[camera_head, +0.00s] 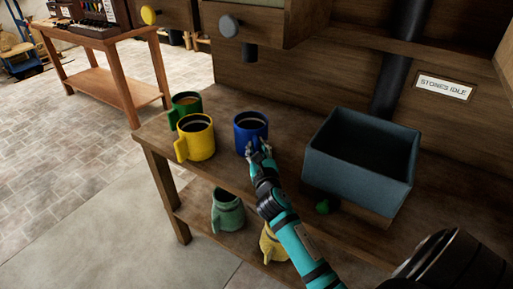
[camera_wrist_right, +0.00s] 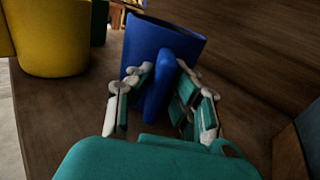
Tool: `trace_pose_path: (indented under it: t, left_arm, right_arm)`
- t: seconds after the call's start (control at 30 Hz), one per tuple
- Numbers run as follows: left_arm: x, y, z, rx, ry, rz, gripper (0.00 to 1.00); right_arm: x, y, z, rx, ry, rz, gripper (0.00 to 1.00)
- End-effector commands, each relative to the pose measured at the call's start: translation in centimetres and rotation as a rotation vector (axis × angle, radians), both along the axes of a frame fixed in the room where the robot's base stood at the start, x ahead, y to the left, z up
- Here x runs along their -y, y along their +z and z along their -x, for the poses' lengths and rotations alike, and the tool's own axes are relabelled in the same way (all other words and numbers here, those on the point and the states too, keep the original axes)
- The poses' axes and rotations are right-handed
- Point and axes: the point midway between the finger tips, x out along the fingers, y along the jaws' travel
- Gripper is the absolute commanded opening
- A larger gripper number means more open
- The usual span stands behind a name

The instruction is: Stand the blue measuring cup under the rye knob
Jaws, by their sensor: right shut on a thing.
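The blue measuring cup (camera_head: 243,137) is upright at the bench, right of a yellow cup (camera_head: 199,143); I cannot tell whether its base touches the wood. My right gripper (camera_head: 261,150) is shut on the cup's handle, on the near side. In the right wrist view the blue cup (camera_wrist_right: 150,45) shows with its handle between the fingers (camera_wrist_right: 159,82). A grey knob (camera_head: 228,26) sits on the wooden housing above, with a dark spout (camera_head: 250,53) beneath it. A yellow knob (camera_head: 148,15) is farther left. No label tells which knob is rye. My left gripper is out of view.
A green cup (camera_head: 184,104) stands behind the yellow one. A blue-grey bin (camera_head: 341,178) stands on the right of the bench (camera_head: 230,97). A pale green jug (camera_head: 228,212) and a pale yellow one (camera_head: 271,244) are on the lower shelf.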

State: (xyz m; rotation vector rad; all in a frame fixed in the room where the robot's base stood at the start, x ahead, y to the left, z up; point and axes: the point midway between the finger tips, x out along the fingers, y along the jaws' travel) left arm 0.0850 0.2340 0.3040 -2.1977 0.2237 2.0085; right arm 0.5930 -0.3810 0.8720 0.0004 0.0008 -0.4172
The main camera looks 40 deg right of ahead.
Motion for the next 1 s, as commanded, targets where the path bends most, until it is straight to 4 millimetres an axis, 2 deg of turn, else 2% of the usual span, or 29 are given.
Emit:
trace_pose_path:
  t: [0.3, 0.33, 0.53, 0.83, 1.0]
  left_arm:
    - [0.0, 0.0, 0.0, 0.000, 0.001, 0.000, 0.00]
    - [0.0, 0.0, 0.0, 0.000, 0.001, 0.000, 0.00]
    - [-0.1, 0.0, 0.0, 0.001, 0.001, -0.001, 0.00]
    - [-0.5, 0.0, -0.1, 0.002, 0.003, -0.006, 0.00]
    - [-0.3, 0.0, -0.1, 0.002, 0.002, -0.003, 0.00]
  right_arm:
    - [0.0, 0.1, 0.0, 0.001, 0.000, 0.000, 0.00]
    - [0.0, 0.1, 0.0, 0.001, 0.000, 0.000, 0.17]
    - [0.0, 0.1, 0.0, 0.001, 0.000, 0.000, 0.43]
    - [-0.1, 0.0, 0.2, -0.001, 0.000, 0.000, 0.43]
    - [-0.9, -0.1, 2.0, -0.004, 0.001, 0.001, 0.43]
